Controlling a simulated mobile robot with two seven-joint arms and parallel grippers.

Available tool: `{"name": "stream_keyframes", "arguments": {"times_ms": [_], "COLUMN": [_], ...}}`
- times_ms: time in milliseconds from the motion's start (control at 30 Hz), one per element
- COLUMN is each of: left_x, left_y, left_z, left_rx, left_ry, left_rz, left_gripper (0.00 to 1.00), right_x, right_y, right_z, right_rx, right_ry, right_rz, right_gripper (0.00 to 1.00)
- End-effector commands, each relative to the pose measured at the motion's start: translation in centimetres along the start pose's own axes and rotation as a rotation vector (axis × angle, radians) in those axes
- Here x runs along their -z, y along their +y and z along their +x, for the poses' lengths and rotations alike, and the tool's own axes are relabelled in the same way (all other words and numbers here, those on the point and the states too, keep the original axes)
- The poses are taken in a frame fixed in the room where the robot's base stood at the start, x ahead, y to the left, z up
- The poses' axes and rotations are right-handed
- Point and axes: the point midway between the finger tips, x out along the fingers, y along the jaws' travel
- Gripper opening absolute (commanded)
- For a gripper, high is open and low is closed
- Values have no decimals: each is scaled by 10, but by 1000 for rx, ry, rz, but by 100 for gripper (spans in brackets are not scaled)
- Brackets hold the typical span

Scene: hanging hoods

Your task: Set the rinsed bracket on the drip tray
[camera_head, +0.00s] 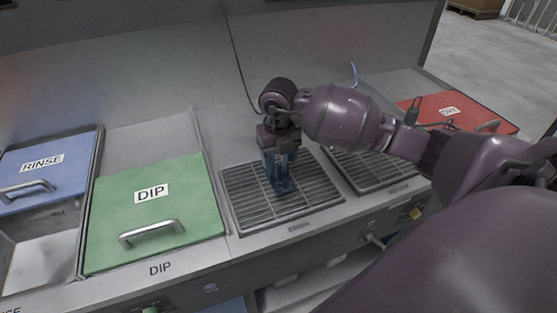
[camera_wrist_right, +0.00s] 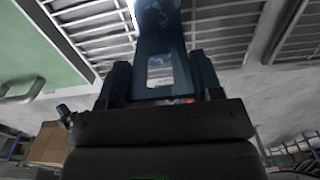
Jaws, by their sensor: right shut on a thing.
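A dark blue bracket (camera_head: 285,186) hangs upright below my right gripper (camera_head: 279,153) in the head view. The gripper is shut on its upper part. The bracket's lower end is over the middle of the left slatted drip tray (camera_head: 242,204); I cannot tell whether it touches the slats. In the right wrist view the bracket (camera_wrist_right: 158,38) runs up from between the fingers of the gripper (camera_wrist_right: 161,82), with the slatted tray (camera_wrist_right: 90,28) behind it. My left gripper is not in view.
A green DIP lid (camera_head: 152,207) and a blue RINSE lid (camera_head: 45,172) lie to the left. A second slatted tray (camera_head: 365,178) and a red lid (camera_head: 462,112) are to the right, partly behind my right arm. A back wall rises behind the bench.

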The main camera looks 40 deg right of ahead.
Motion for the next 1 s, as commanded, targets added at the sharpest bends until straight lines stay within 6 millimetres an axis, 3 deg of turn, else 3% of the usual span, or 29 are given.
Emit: {"name": "stream_keyframes", "arguments": {"times_ms": [100, 500, 533, 600, 700, 1000], "left_x": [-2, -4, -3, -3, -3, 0], "left_y": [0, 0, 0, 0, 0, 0], "left_z": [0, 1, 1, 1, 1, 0], "left_rx": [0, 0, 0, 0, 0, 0], "left_ry": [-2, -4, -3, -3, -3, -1], "left_rz": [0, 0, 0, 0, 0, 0], "left_gripper": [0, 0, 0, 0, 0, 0], "right_x": [0, 0, 0, 0, 0, 0], "right_y": [0, 0, 0, 0, 0, 0], "right_z": [13, 17, 17, 16, 16, 13], "right_rx": [-1, 0, 0, 0, 0, -1], "right_ry": [1, 0, 1, 1, 1, 0], "right_rz": [1, 0, 0, 0, 0, 0], "right_gripper": [6, 6, 64, 75, 85, 85]}}
